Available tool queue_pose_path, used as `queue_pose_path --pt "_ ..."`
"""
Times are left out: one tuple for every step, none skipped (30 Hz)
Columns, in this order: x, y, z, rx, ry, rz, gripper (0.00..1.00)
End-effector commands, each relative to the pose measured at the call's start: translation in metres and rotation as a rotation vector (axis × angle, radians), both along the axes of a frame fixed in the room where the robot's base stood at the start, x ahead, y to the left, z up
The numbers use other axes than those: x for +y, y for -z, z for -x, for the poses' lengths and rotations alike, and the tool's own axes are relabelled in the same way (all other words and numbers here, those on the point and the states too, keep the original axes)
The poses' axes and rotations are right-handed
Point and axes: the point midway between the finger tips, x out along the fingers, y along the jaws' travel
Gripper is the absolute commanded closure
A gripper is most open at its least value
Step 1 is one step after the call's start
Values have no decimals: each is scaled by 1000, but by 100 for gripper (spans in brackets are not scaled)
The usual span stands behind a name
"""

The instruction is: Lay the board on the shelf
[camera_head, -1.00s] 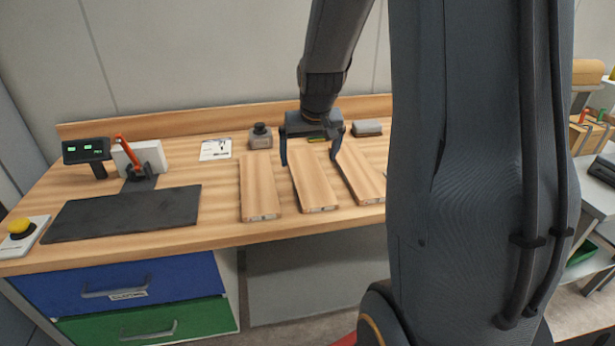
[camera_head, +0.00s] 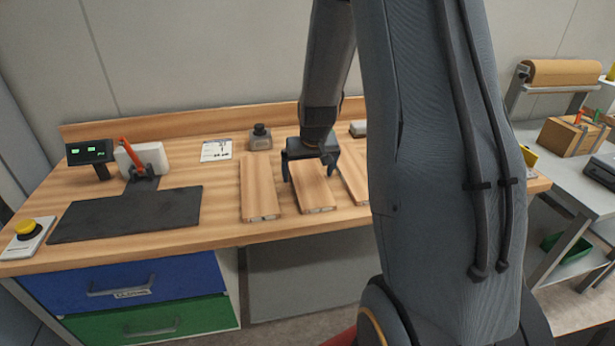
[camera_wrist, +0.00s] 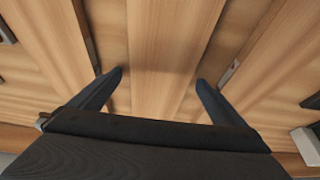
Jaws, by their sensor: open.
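Three wooden boards lie side by side on the wooden workbench. The middle board (camera_head: 314,194) is under my gripper (camera_head: 306,176). The left board (camera_head: 259,187) is fully in view, and the right board (camera_head: 353,176) is partly hidden by my arm. In the wrist view my gripper (camera_wrist: 161,80) is open, with one finger on each side of the middle board (camera_wrist: 165,50). I cannot tell whether the fingertips touch it. I cannot tell which surface is the shelf.
The workbench (camera_head: 225,232) carries a dark mat (camera_head: 130,215), a display (camera_head: 89,152), a yellow button box (camera_head: 27,237) and a small bottle (camera_head: 260,138). A grey cart (camera_head: 560,170) with a paper roll (camera_head: 563,72) and a cardboard box (camera_head: 570,137) stands at right.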

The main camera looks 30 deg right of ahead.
Motion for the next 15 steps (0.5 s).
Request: queue_pose_path --pt "0 0 0 0 0 0 4" --pt "0 0 0 0 0 0 4" --pt "0 0 0 0 0 0 4" --pt "0 0 0 0 0 0 4" --pt "0 0 0 0 0 0 7" --pt "0 0 0 0 0 0 14" --pt "0 0 0 0 0 0 19" --pt "0 0 0 0 0 0 24" --pt "0 0 0 0 0 0 31" --pt "0 0 0 0 0 0 36" --pt "0 0 0 0 0 0 41" --pt "0 0 0 0 0 0 48" --pt "0 0 0 0 0 0 53" --pt "0 0 0 0 0 0 57" --pt "0 -1 0 -1 0 0 61"
